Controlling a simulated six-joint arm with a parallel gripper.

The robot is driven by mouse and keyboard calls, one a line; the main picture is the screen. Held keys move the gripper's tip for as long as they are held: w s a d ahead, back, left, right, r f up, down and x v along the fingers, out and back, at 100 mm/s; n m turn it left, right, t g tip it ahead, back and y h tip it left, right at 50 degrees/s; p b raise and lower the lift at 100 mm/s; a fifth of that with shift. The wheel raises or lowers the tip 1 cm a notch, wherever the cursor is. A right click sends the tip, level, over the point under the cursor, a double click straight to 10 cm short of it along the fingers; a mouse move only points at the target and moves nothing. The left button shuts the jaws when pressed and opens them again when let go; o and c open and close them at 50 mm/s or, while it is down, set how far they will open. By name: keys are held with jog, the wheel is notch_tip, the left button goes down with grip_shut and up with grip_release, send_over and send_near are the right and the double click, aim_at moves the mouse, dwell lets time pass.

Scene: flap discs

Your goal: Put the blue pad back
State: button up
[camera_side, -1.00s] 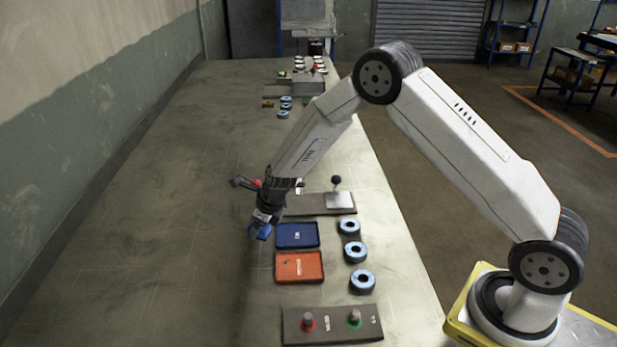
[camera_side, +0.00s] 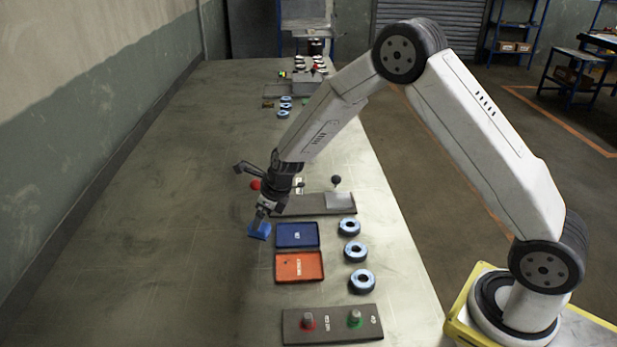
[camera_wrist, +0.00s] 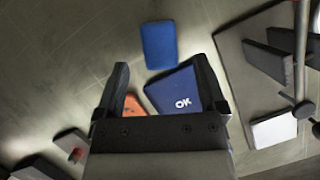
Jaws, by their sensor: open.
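The blue pad (camera_side: 259,231) lies on the bench just left of the blue tray (camera_side: 297,233). In the wrist view the blue pad (camera_wrist: 159,45) lies flat beyond my fingertips, with bare bench between it and the tray marked OK (camera_wrist: 174,93). My gripper (camera_side: 264,207) is above and slightly behind the pad in the side view. In the wrist view my gripper (camera_wrist: 162,68) has its two fingers spread wide with nothing between them. Whether a finger touches the pad cannot be told from the side view.
An orange tray (camera_side: 299,267) sits in front of the blue tray. Several blue-rimmed discs (camera_side: 355,252) lie to the right. A fixture with a lever (camera_side: 337,195) stands behind the trays, and a button panel (camera_side: 331,324) in front. The bench left of the pad is clear.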

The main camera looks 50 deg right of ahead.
jog(key=v, duration=0.7)
jog(key=shift+s+r, duration=0.15)
jog(key=shift+r, duration=0.15)
dwell(0.4)
jog(key=s+d+r+n+h, duration=0.1)
jog(key=s+n, duration=1)
jog(key=n, duration=0.4)
jog(key=s+d+n+g, duration=0.1)
jog(key=s+n, duration=1)
jog(key=n, duration=0.5)
jog(key=shift+s+d+r+n+g+h, duration=0.15)
jog(key=shift+d+r+n+g+h, duration=0.15)
jog(key=shift+r+h, duration=0.1)
